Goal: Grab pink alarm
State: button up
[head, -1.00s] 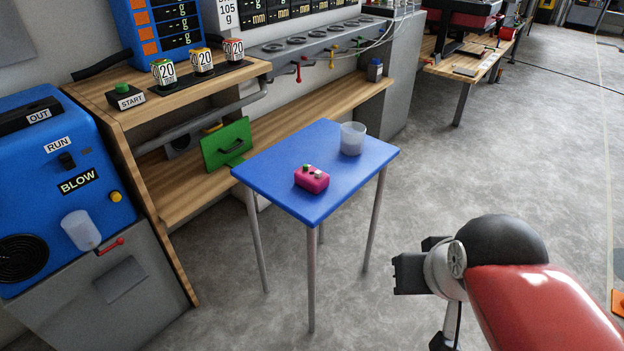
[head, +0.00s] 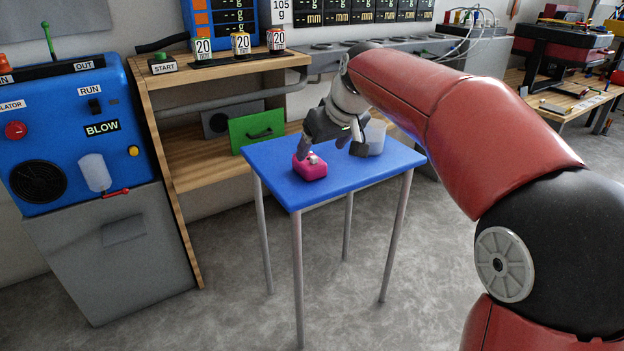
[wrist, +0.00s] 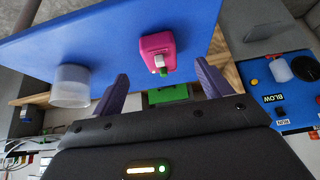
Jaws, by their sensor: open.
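The pink alarm (head: 309,168) is a small pink box with a green and a pale button, lying on the blue table (head: 344,178). It also shows in the wrist view (wrist: 157,49), between and beyond the two fingers. My gripper (head: 330,145) is open and empty, with its fingers near the alarm in the head view. In the wrist view the fingers (wrist: 160,85) are spread apart, and the alarm is not between their tips. Whether a finger touches the alarm cannot be told.
A clear plastic cup (head: 376,140) stands on the blue table to the right of the alarm, partly behind my gripper. A wooden bench (head: 190,152) with a green panel (head: 258,132) is behind the table. A blue machine (head: 70,150) stands at the left.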

aim_at(314, 156)
jog(key=shift+w+a+f, duration=0.25)
jog(key=shift+w+f, duration=0.05)
jog(key=shift+w, duration=0.05)
jog(key=b+x, duration=0.1)
jog(key=x, duration=0.6)
jog(key=shift+w+a, duration=0.1)
jog(key=shift+w, duration=0.2)
jog(key=c, duration=1.2)
jog(key=shift+r, duration=0.1)
